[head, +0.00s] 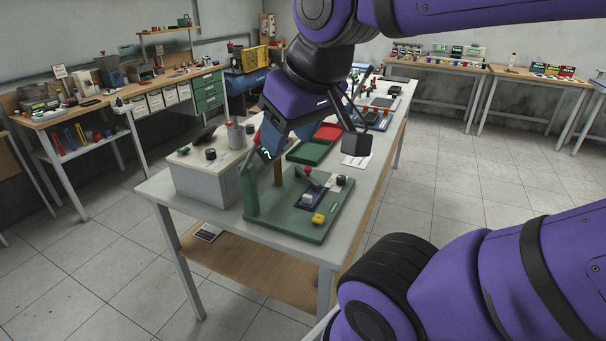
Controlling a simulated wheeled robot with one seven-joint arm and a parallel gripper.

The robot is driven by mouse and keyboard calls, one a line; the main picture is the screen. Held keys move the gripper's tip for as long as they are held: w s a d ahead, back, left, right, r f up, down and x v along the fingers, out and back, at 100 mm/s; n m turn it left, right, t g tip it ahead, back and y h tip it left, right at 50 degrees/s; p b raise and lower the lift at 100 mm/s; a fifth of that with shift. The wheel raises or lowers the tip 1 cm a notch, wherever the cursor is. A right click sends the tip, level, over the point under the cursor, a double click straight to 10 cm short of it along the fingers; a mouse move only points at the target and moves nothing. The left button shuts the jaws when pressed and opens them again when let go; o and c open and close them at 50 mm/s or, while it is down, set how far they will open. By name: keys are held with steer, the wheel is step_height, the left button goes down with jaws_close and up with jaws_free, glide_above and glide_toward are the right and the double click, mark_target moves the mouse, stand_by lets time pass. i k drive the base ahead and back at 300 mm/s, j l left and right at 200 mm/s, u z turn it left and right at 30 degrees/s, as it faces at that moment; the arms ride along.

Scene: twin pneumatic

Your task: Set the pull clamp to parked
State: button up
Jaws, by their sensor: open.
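A green fixture board (285,226) lies on the near part of the white workbench, with an upright green plate (249,190) at its left end. I cannot tell for sure which part is the pull clamp; the red-knobbed lever looks likeliest. My gripper (268,150) is open above the board's back left, apart from the red-knobbed lever. Its fingertips are hard to make out.
A grey box with a cream top (203,178) stands left of the board, with a grey cylinder (236,135) on it. Green (309,151) and red (328,131) trays and a white paper (357,160) lie behind. The bench's front right corner is clear.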

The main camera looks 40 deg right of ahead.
mark_target(307, 173)
steer(key=i+z, duration=0.15)
steer(key=z, duration=0.25)
steer(key=i+z, duration=0.1)
steer(key=z, duration=0.25)
steer(key=i+j+z, duration=0.1)
steer(key=z, duration=0.3)
